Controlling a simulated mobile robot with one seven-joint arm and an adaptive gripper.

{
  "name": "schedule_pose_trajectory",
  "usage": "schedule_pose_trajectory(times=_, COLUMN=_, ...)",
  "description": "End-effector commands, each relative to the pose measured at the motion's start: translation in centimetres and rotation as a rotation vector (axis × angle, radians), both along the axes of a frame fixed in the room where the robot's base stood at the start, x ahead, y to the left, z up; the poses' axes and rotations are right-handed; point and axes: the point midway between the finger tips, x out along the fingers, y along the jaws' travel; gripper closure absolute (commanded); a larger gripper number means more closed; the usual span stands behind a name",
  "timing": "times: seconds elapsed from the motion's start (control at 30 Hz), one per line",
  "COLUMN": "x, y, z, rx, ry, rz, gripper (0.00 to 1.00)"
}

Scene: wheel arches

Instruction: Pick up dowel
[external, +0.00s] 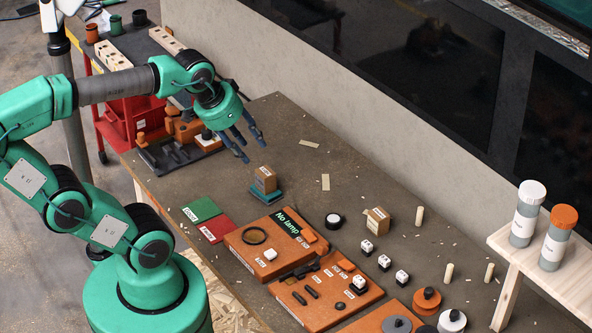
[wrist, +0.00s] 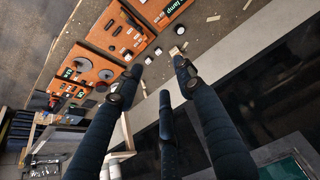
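Three small pale wooden dowels stand upright on the right half of the brown table in the external view: one farther back (external: 419,216), one in front of it (external: 448,272) and one to the right (external: 489,272). My gripper (external: 253,150) hangs over the far left part of the table, well left of the dowels. Its dark blue fingers are spread and nothing is between them. The wrist view shows the fingers apart too (wrist: 160,70). I cannot pick the dowels out clearly in that view.
Orange panels (external: 262,240) line the front table edge. White dice-like cubes (external: 384,262), a wooden block (external: 377,221) and round knobs (external: 427,300) surround the dowels. Another wooden block (external: 265,179) stands just below my gripper. A wall (external: 300,120) borders the back; a shelf with canisters (external: 527,212) is right.

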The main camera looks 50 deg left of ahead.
Motion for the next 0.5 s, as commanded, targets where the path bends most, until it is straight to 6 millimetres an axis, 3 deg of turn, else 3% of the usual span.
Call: schedule_pose_trajectory(times=0.5, x=10.0, y=-3.3, z=1.2, rx=-0.029, ry=0.096, rz=-0.004, gripper=0.62)
